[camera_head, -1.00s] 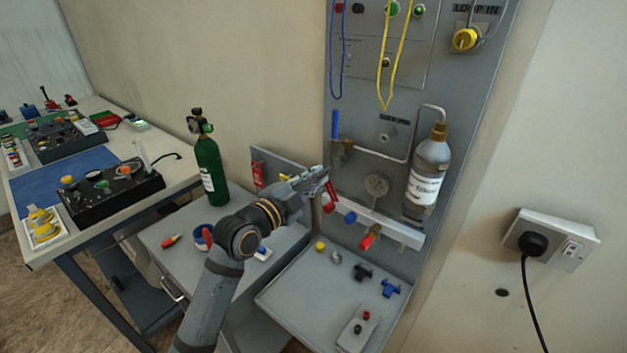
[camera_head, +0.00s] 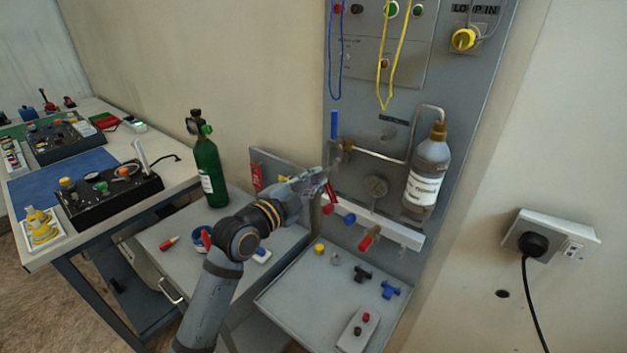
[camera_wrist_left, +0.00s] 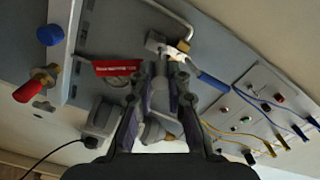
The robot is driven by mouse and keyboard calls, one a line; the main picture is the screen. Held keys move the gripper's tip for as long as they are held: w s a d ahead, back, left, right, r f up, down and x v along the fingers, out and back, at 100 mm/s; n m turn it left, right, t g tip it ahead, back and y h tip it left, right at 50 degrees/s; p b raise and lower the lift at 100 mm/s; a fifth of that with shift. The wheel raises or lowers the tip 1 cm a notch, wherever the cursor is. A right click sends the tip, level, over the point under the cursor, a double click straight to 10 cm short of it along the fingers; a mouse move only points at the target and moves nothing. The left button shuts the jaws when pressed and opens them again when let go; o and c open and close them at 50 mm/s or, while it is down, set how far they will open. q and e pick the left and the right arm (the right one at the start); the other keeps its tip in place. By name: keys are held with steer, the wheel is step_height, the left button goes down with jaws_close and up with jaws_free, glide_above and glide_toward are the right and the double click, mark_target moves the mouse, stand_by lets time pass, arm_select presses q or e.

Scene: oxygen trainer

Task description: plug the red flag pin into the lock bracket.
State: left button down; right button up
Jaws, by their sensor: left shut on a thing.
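My left gripper (camera_head: 322,175) is shut on the red flag pin, in front of the grey wall panel. The red flag (camera_head: 331,192) hangs just below the fingertips. In the left wrist view, the red flag (camera_wrist_left: 118,68) with pale lettering sticks out to the left of the fingers (camera_wrist_left: 166,80). The pin itself is mostly hidden between the fingers. The metal lock bracket (camera_wrist_left: 156,42) by the blue-handled valve (camera_wrist_left: 212,81) is just beyond the fingertips. Whether the pin touches it I cannot tell. My right gripper is not in view.
A grey bottle (camera_head: 428,175) and its bent pipe are right of the bracket. A rail with blue and red knobs (camera_head: 369,238) runs below. A tray (camera_head: 300,292) holds small fittings. A green cylinder (camera_head: 209,170) stands on the cabinet at left.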

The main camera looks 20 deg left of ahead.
mark_target(322, 173)
arm_select(q)
steer(key=shift+b+x, duration=0.4)
steer(key=shift+x, duration=0.6)
stand_by(0.5)
steer(key=shift+b+x, duration=0.35)
steer(key=shift+x, duration=1.35)
steer(key=c, duration=1.2)
jaws_free()
steer(key=shift+s+a, duration=0.2)
steer(key=shift+s, duration=0.15)
steer(key=v, duration=0.6)
steer(key=shift+s, duration=0.35)
